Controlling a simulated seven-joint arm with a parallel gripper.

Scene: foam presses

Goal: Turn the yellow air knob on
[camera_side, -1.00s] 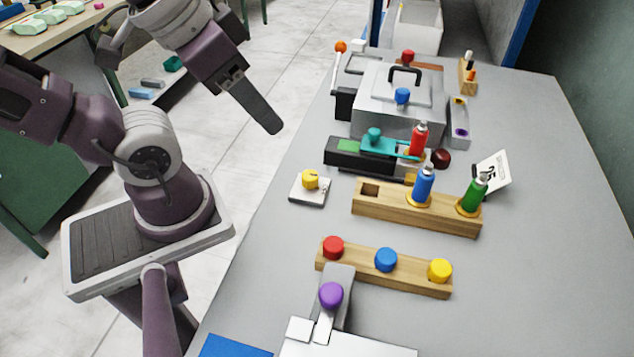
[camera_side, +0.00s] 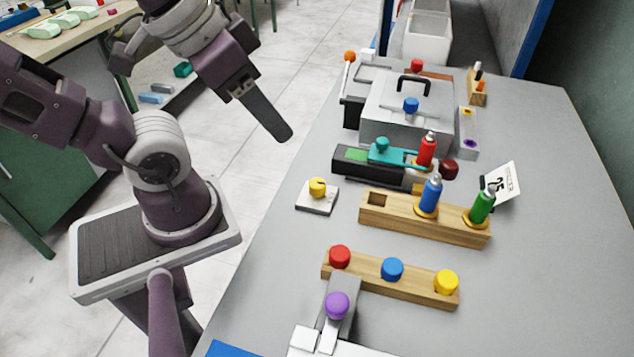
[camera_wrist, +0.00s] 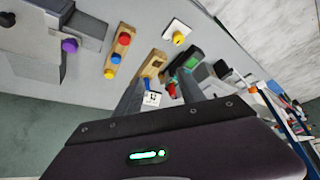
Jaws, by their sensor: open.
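A yellow knob (camera_side: 317,187) with a dark mark on top sits on a small square white plate (camera_side: 316,203) near the table's left edge. It also shows in the wrist view (camera_wrist: 178,38). Another yellow knob (camera_side: 445,282) sits at the right end of a wooden bar. My gripper (camera_side: 285,134) hangs in the air beyond the table's left edge, up and left of the plated knob and apart from it. In the wrist view my gripper (camera_wrist: 165,90) has its two fingers spread with nothing held between them.
The wooden bar (camera_side: 378,284) also holds red and blue knobs. A wooden rack (camera_side: 385,215) holds blue and green bottles. A grey press (camera_side: 400,115) and a teal-handled device (camera_side: 360,165) stand behind. The table between the plate and the bar is clear.

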